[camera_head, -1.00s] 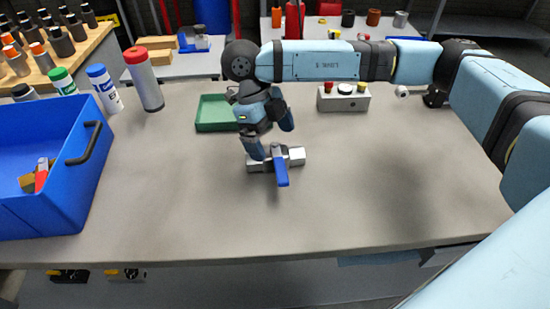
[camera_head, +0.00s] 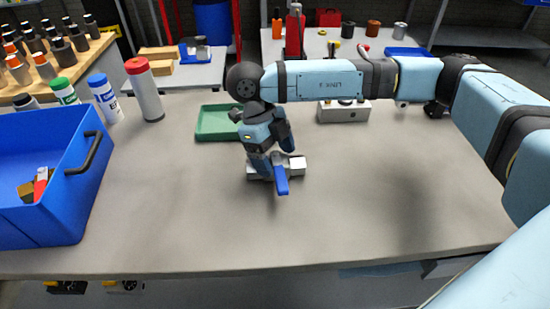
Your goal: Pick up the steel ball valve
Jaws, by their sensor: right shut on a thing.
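The steel ball valve (camera_head: 297,166) is a silver-grey body with a blue lever handle that points toward the front of the table. The fingers cover the middle of the valve. My left gripper is not in view.
A blue bin (camera_head: 50,212) with a red-handled valve inside stands at the left. A green tray (camera_head: 214,124) lies behind the gripper, and a grey button box (camera_head: 352,110) stands at the back right. Bottles (camera_head: 106,100) stand at the back left. The front and right of the table are clear.

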